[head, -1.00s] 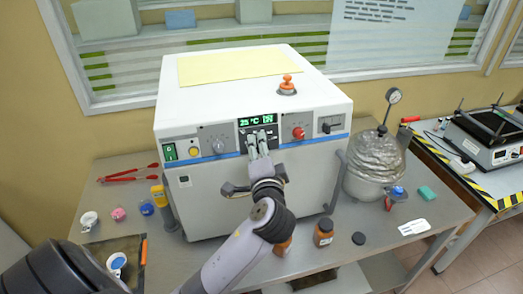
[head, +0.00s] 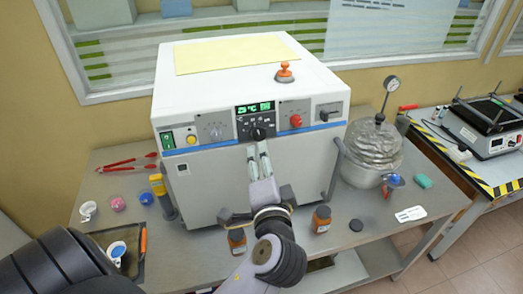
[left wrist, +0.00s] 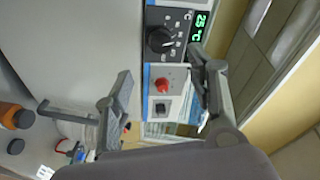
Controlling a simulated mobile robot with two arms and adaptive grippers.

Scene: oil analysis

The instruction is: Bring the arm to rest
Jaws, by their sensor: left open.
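My left gripper (head: 258,160) is in front of the white oven-like machine (head: 200,190), just below its control panel. Its fingers point up toward the black knob (head: 258,132) and hold nothing. In the left wrist view the gripper (left wrist: 160,95) shows its two fingers spread apart. The black knob (left wrist: 160,39) and a red knob (left wrist: 162,85) show beyond them on the panel. The green display (head: 255,107) is lit above the knob. My right gripper is not in view.
Brown bottles (head: 321,219) stand on the bench near my left wrist. A foil-wrapped vessel with a gauge (head: 372,150) stands right of the machine. Red tongs (head: 125,163), small cups and a dark tray (head: 138,265) lie on the left. The machine's door handle (head: 335,170) sticks out.

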